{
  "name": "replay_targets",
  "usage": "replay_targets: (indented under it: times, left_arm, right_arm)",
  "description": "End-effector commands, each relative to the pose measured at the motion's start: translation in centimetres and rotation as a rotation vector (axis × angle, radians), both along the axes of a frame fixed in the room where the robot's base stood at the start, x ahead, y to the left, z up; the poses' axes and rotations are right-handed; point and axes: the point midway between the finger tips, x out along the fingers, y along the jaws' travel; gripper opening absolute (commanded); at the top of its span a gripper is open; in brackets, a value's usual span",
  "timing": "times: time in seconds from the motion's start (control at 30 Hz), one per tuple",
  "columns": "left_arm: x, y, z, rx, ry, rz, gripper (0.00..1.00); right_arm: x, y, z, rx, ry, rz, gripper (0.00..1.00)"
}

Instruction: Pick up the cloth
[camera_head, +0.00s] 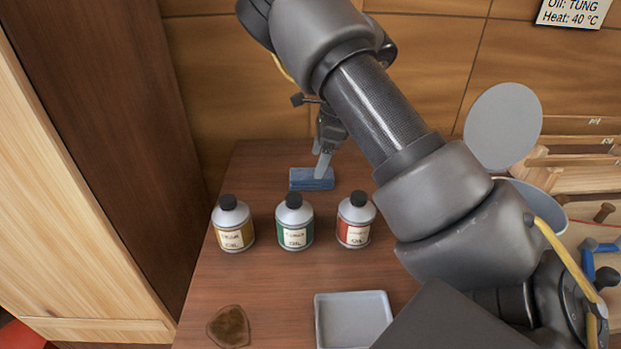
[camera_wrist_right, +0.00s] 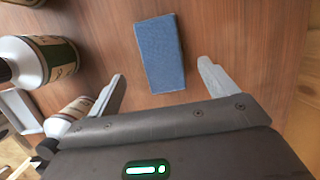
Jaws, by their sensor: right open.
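A blue folded cloth (camera_head: 303,185) lies flat on the wooden bench top behind the bottles. It also shows in the right wrist view (camera_wrist_right: 158,45) as a blue rectangle. My right gripper (camera_head: 322,168) points down over the cloth in the head view and hides part of it. In the right wrist view my right gripper (camera_wrist_right: 162,72) is open, with one finger to each side of the cloth's near end and nothing between them in its hold. Whether the fingers touch the cloth cannot be told. My left gripper is not in view.
Three bottles with yellow (camera_head: 233,226), green (camera_head: 294,224) and red (camera_head: 355,222) labels stand in front of the cloth. A grey tray (camera_head: 322,322) and a brown patch-like piece (camera_head: 229,327) lie nearer. An open round container (camera_head: 536,195) and wooden racks stand at right.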

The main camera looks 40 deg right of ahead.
Motion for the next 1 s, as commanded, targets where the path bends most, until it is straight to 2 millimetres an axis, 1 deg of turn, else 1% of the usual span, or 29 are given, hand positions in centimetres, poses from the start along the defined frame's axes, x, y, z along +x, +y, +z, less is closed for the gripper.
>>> replay_targets:
  times: [0.07, 0.13, 0.23, 0.3, 0.4, 0.5, 0.67, 0.77, 1.0]
  left_arm:
    - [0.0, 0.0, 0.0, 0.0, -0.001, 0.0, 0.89]
    - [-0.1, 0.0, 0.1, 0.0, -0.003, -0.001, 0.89]
    - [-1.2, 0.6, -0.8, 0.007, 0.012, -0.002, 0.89]
    - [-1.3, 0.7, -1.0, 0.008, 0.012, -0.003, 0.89]
    - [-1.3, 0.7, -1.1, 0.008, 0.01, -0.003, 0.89]
    - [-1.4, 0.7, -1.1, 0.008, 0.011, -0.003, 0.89]
    - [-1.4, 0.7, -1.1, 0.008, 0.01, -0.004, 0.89]
    - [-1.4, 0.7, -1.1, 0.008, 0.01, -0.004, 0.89]
    - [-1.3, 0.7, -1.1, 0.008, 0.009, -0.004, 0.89]
  right_arm:
    - [0.1, 0.1, -0.4, 0.001, 0.001, 0.001, 0.85]
    - [0.4, 0.3, -1.3, 0.002, 0.004, 0.001, 0.85]
    - [0.9, 0.6, -2.7, 0.002, 0.003, 0.001, 0.85]
    - [1.1, 0.8, -3.7, 0.002, 0.004, 0.001, 0.85]
    - [1.3, 1.0, -4.6, 0.002, 0.002, 0.002, 0.85]
    - [1.3, 1.1, -4.9, 0.0, 0.001, 0.001, 0.85]
    - [1.3, 1.1, -4.9, 0.0, 0.001, 0.001, 0.85]
    - [1.3, 1.1, -4.9, 0.0, 0.001, 0.001, 0.74]
    - [1.3, 1.1, -4.9, 0.0, 0.001, 0.001, 0.43]
